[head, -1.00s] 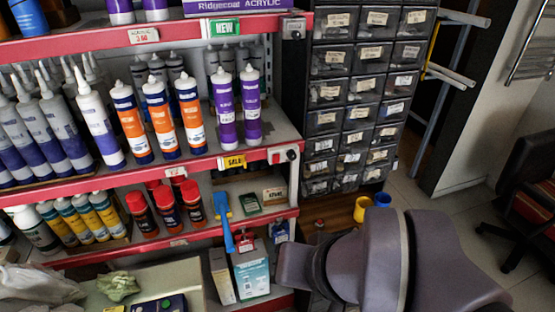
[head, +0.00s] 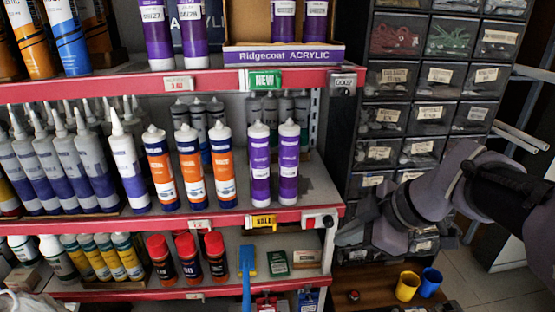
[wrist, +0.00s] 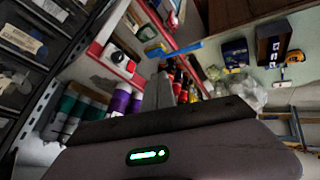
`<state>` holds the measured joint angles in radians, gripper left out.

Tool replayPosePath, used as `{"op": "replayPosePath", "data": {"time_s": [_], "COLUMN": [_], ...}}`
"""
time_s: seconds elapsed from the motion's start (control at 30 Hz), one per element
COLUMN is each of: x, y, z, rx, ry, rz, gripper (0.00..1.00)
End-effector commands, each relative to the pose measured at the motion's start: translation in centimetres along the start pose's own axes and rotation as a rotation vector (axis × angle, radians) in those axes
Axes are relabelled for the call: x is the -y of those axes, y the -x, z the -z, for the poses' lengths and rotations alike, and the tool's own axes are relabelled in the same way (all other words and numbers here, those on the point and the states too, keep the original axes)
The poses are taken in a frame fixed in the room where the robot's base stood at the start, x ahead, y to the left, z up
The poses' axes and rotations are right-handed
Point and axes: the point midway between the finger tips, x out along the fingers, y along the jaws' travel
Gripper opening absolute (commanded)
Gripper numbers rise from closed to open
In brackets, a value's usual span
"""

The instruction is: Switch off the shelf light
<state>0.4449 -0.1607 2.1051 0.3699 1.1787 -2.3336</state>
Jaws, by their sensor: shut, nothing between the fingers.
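A white switch plate (head: 319,221) with a dark part and a red part sits at the right end of the middle red shelf edge. It also shows in the wrist view (wrist: 118,58), up and left of my fingers. A grey box (head: 343,82) is fixed at the right end of the upper shelf edge; I cannot tell what it does. My gripper (head: 346,236) is just right of the shelf end, in front of the drawers. In the wrist view, its shut fingers (wrist: 158,92) point toward the shelf, empty and apart from the plate.
Black labelled drawers (head: 420,75) stand right of the shelves, close behind my arm. Purple tubes (head: 260,165) and orange tubes (head: 190,165) stand on the middle shelf. Yellow (head: 407,286) and blue (head: 430,282) cups stand at lower right.

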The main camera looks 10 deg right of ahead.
Motion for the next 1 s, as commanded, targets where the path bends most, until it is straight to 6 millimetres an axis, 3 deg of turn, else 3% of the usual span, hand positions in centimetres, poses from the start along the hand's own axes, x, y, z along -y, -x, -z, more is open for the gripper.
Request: {"op": "replayPosePath", "data": {"time_s": [0.2, 0.57, 0.67, 1.0], "x": [-2.3, -2.3, -2.2, -2.2], "y": [-0.2, -0.5, -1.9, -9.4], "z": [-1.2, -1.2, -1.2, -1.1], "rx": [-0.032, -0.032, -0.033, -0.032], "ry": [0.193, 0.206, 0.205, 0.205], "rz": [-0.019, -0.020, -0.018, -0.016], "gripper": [0.00, 0.00, 0.00, 0.00]}}
